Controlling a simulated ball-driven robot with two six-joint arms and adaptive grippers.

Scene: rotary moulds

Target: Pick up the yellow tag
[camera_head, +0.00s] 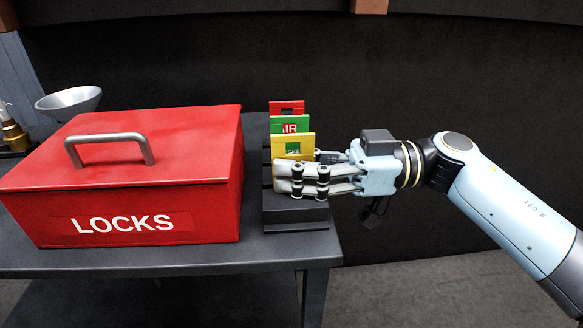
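The yellow tag (293,140) stands upright in a dark slotted rack (297,215), at the front of a row with a green tag (290,124) and a red tag (288,107) behind it. My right gripper (297,172) reaches in from the right, its near finger in front of the yellow tag's lower part. Another finger part shows just right of the tag, partly hidden. I cannot tell whether the fingers touch or close on the tag. My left gripper is not in view.
A red box (205,170) labelled LOCKS, with a metal handle, stands close left of the rack on the dark table (200,262). A pale bowl (68,103) and a brass-coloured object (14,135) are at the far left. Right of the table is open floor.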

